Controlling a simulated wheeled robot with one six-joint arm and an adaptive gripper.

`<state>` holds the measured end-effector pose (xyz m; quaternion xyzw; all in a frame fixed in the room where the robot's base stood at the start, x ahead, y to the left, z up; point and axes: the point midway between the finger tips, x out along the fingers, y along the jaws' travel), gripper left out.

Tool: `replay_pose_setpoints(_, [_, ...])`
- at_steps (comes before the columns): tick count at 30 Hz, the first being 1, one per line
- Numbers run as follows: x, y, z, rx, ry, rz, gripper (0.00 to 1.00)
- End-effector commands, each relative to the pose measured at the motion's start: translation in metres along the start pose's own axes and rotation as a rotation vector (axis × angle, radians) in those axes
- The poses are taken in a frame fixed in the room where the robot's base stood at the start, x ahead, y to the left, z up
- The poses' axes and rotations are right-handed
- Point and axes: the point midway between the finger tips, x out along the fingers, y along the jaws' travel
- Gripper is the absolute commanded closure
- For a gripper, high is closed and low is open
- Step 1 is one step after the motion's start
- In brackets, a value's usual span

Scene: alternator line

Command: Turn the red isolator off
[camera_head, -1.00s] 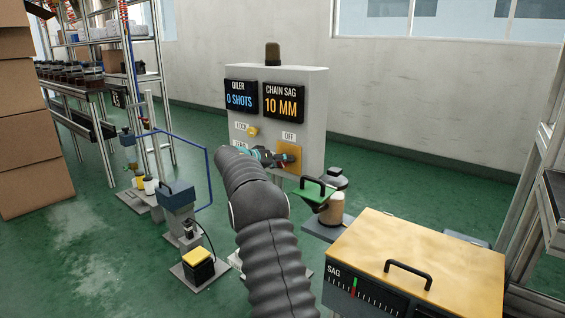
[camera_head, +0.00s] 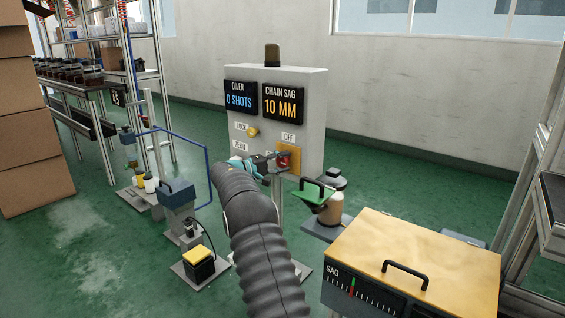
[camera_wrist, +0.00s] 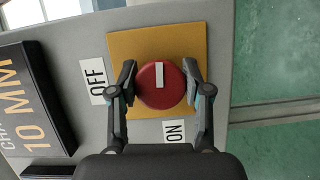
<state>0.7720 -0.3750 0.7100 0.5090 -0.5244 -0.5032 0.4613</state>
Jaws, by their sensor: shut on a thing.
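The red isolator (camera_wrist: 160,92) is a round red knob with a white bar, on a yellow plate (camera_wrist: 215,40) in the wrist view. In that view the white bar stands upright, the OFF label is left of the plate and the ON label is below it. My gripper (camera_wrist: 160,82) is shut on the isolator, one finger on each side. In the head view the isolator (camera_head: 291,159) shows red on the front of a grey panel (camera_head: 312,110), with my gripper (camera_head: 281,161) reaching it from the left. The fingers partly cover it there.
The panel carries an oiler display (camera_head: 239,97), a chain sag display (camera_head: 283,103) reading 10 MM, and a yellow knob (camera_head: 252,132). A green-topped handled item (camera_head: 312,193) stands close below right. A sag gauge box (camera_head: 420,255) is at front right.

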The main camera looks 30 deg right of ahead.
Motion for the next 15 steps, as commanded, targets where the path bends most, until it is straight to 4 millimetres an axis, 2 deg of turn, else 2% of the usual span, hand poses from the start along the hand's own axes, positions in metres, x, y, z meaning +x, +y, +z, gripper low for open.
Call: replay_pose_setpoints(15, [-0.0001,0.0004,-0.0005,-0.084,0.002,0.036,0.86])
